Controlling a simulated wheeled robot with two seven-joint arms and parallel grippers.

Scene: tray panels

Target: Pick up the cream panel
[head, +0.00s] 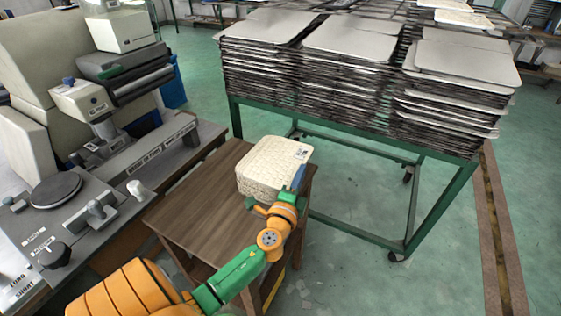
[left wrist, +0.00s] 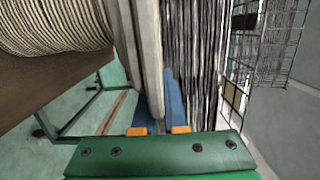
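A cream stack of panels (head: 270,170) sits on the small wooden table, with a small label on its top. My left gripper (head: 297,180) is at the stack's near right edge. In the left wrist view, the edge of a cream panel (left wrist: 149,50) runs between the two blue fingers of the left gripper (left wrist: 158,105), one finger on each side. The fingers are close to the panel; I cannot tell whether they press on it. The ribbed side of the stack (left wrist: 50,25) is at upper left there. My right gripper is out of view.
The wooden table (head: 195,200) has bare top left of the stack. A green-framed cart (head: 350,142) behind and to the right carries several tall stacks of grey trays (head: 345,45). A grey machine (head: 110,165) with knobs stands at the left. Green floor lies between.

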